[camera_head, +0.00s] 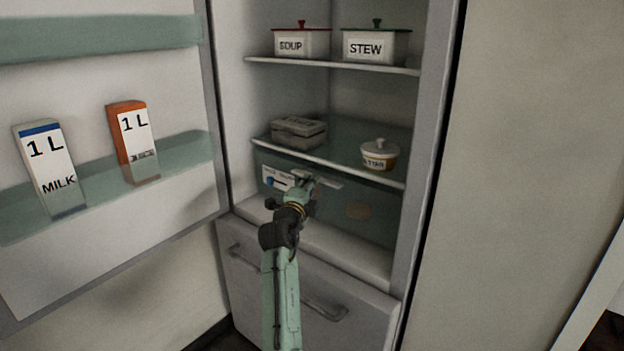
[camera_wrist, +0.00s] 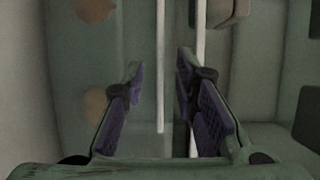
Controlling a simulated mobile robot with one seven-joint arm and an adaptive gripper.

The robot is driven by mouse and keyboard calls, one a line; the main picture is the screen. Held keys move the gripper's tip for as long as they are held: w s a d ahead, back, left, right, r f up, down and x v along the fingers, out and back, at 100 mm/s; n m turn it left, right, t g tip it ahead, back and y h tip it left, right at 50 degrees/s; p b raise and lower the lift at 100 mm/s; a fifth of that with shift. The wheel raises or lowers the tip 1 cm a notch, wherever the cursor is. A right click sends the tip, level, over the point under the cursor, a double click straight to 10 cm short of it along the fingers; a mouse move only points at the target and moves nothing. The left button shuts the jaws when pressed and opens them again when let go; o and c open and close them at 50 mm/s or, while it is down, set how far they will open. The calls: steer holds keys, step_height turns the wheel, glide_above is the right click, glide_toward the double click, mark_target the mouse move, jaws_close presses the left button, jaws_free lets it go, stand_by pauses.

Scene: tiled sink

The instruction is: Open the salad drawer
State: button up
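The salad drawer (camera_head: 378,203) is a greenish see-through front under the lower glass shelf of the open fridge. It looks closed, and its partly hidden white label (camera_head: 276,175) shows at the left. My gripper (camera_head: 300,181) is at the upper middle of the drawer front and hides part of it. In the wrist view, my gripper (camera_wrist: 160,78) is open, its two purple-padded fingers apart. A thin white strip (camera_wrist: 160,65), seemingly the drawer's top edge, runs between the fingers. I cannot tell whether the fingers touch it. Blurred orange-brown round things (camera_wrist: 95,105) show through the drawer front.
The shelf (camera_head: 335,166) above the drawer carries a grey box (camera_head: 299,130) and a white lidded pot (camera_head: 379,152). SOUP (camera_head: 301,43) and STEW (camera_head: 375,47) containers stand higher. The open fridge door (camera_head: 110,235) with cartons is at left. A closed lower drawer (camera_head: 350,318) is below.

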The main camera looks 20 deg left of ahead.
steer(key=shift+w+a, duration=0.1)
steer(key=shift+w, duration=1.5)
steer(key=shift+c, duration=0.4)
jaws_close()
